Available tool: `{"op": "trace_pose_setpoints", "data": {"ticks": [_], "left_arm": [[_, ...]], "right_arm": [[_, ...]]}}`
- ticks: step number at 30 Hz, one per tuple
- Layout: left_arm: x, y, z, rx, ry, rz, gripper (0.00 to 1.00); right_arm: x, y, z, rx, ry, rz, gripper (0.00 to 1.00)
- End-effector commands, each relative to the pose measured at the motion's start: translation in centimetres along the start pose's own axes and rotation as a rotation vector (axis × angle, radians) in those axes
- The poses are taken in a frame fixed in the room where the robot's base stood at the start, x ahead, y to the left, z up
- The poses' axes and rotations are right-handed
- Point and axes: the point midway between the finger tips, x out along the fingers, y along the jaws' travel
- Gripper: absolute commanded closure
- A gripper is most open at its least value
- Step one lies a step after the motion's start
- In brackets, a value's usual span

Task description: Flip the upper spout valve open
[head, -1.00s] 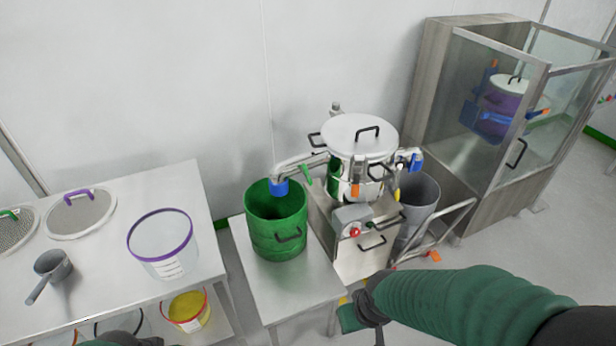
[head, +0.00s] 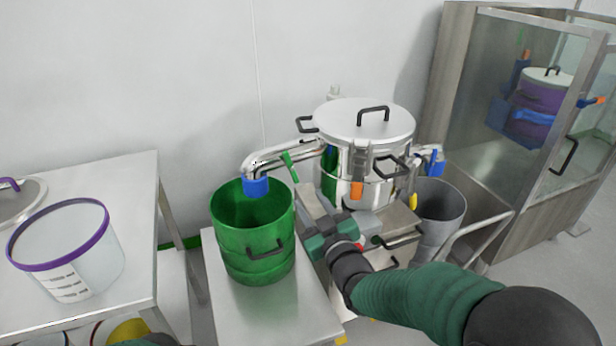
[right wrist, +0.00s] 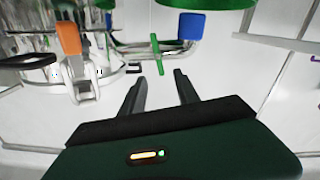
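The upper spout (head: 285,154) is a bent silver pipe on the left side of the steel vessel (head: 345,165). Its blue end (head: 256,185) points down over the green bucket (head: 240,255). The green valve handle (head: 290,166) stands at a slant on the pipe. In the right wrist view the handle (right wrist: 157,55) is a thin green bar beyond the fingertips, near the blue spout end (right wrist: 186,25). My right gripper (head: 304,190) is open and empty, just below the handle, with a visible gap in the wrist view. My left gripper is out of view.
The green bucket stands on a small steel table (head: 262,318), close left of my right gripper. An orange latch (head: 357,189) and black handles project from the vessel. A grey bin (head: 440,215) and a glass-sided cabinet (head: 525,100) are at the right. A purple-rimmed tub (head: 75,270) is at the left.

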Motion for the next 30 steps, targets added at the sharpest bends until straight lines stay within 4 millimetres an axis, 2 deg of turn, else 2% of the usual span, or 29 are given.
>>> {"op": "trace_pose_setpoints", "data": {"ticks": [5, 9, 15, 18, 23, 30], "left_arm": [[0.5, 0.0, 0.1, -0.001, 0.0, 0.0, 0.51], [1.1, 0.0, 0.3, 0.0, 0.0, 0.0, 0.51], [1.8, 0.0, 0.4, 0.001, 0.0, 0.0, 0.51], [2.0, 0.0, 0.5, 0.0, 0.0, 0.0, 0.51], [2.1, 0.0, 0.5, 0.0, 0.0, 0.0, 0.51], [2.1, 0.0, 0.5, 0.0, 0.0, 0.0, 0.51]], "right_arm": [[3.5, 0.8, 0.5, 0.011, -0.001, 0.003, 0.62], [7.1, 1.2, 0.8, 0.014, -0.002, 0.004, 0.62], [12.3, 0.8, 0.7, 0.012, -0.004, 0.003, 0.62], [14.2, 0.7, 0.6, 0.01, -0.004, 0.002, 0.62], [15.8, 0.8, 0.5, 0.011, -0.005, 0.002, 0.62], [15.9, 1.1, 0.5, 0.013, -0.005, 0.003, 0.62]]}}
